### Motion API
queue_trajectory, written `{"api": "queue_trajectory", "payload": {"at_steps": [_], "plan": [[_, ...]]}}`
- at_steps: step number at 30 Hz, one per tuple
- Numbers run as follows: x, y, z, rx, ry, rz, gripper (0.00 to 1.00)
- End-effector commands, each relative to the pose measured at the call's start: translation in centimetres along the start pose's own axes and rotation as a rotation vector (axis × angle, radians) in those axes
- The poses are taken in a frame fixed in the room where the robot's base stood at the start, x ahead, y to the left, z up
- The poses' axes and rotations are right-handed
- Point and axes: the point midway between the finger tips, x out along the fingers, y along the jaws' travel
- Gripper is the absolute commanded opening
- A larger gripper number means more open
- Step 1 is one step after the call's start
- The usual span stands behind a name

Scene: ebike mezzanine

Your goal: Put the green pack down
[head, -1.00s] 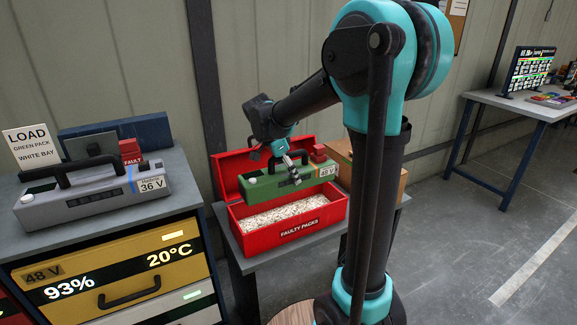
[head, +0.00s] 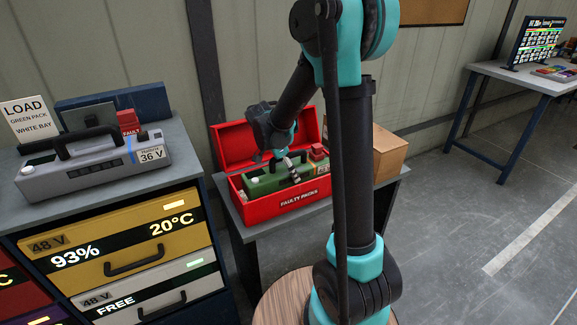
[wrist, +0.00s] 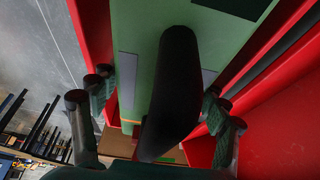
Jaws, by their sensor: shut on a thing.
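The green pack (head: 262,184) sits low inside the open red box (head: 290,203) marked FAULTY PACKS, its lower part hidden by the box's front wall. Whether it touches the bottom cannot be seen. My gripper (head: 287,168) is above the pack, shut on its black handle. In the wrist view, the green pack (wrist: 138,50) and its black handle (wrist: 172,85) lie between the fingers of my gripper (wrist: 160,105), with red box walls (wrist: 268,120) on both sides.
A grey 36 V pack (head: 95,170) stands on the drawer cabinet at the left, beside a sign (head: 29,120) reading LOAD GREEN PACK WHITE BAY. The drawer below the yellow one reads FREE (head: 118,304). A cardboard box (head: 390,153) stands right of the red box.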

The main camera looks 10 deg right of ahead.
Motion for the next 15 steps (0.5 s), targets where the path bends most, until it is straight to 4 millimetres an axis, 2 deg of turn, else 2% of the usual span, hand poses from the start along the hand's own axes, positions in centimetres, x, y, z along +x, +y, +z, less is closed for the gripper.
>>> {"api": "queue_trajectory", "payload": {"at_steps": [6,15], "plan": [[1.9,-0.1,0.7,0.000,0.002,0.000,0.15],[2.3,0.0,0.9,0.000,0.002,0.000,0.15]]}}
